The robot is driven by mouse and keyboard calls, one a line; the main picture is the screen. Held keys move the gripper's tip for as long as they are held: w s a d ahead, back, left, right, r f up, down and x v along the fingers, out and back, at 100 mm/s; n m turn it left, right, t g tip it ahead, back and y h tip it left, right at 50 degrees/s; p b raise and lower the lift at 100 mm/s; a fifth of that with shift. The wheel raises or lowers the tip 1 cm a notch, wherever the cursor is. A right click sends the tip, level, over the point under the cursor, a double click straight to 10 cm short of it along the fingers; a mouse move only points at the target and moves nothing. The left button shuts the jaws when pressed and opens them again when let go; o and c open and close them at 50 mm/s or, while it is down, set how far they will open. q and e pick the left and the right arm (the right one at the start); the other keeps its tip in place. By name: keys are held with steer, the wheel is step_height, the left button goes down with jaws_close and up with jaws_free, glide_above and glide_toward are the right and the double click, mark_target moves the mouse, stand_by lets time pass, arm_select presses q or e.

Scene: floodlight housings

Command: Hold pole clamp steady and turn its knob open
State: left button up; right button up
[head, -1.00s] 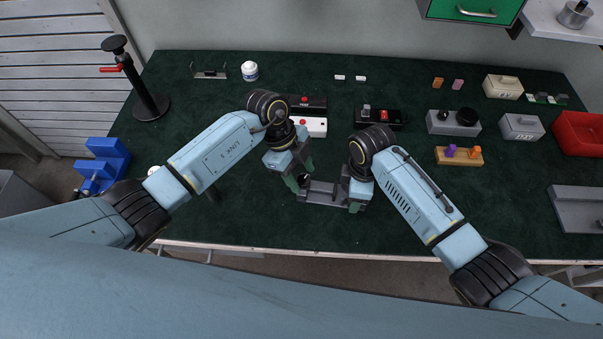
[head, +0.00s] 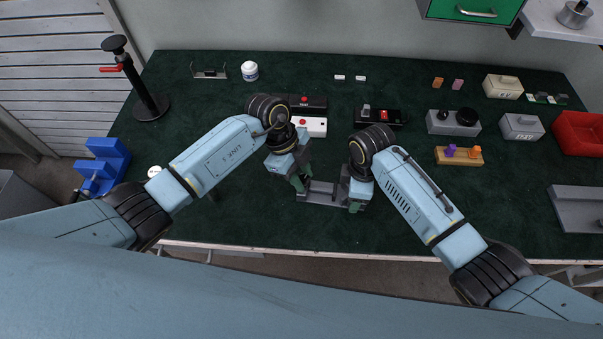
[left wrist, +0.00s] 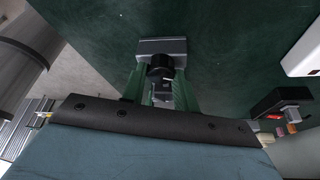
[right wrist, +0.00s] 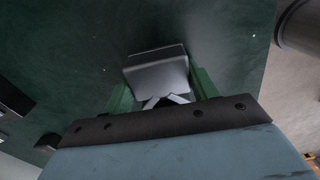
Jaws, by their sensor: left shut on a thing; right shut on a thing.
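The pole clamp, a grey bracket (head: 324,194), lies on the green table top between my two grippers. Its black knob (left wrist: 160,66) shows in the left wrist view, at the near side of the clamp's grey end (left wrist: 163,45). My left gripper (head: 302,183) is shut on the knob, with a green finger on either side. My right gripper (head: 352,196) is shut on the other end of the clamp; its green fingers flank the grey body (right wrist: 158,72) in the right wrist view. Much of the knob is hidden by the left gripper in the head view.
Behind the grippers stand a white box with a red button (head: 313,127) and a black box with a red switch (head: 381,117). A wooden block with coloured pegs (head: 459,157) is to the right. A blue stand (head: 104,165) is at the left edge. The front middle is clear.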

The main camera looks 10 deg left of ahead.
arm_select(q)
steer(key=n+t, duration=0.1)
steer(key=n, duration=0.2)
steer(key=n+t, duration=0.1)
steer(key=n, duration=0.2)
steer(key=shift+s+n+t, duration=0.2)
steer(key=shift+n+t, duration=0.1)
steer(key=shift+n, duration=0.1)
steer(key=n+t, duration=0.1)
steer(key=n, duration=0.2)
steer(key=shift+s+d, duration=0.1)
steer(key=shift+n+t+y, duration=0.6)
steer(key=shift+n, duration=1.3)
steer(key=o, duration=1)
steer(key=shift+r, duration=0.1)
steer(key=v, duration=1.2)
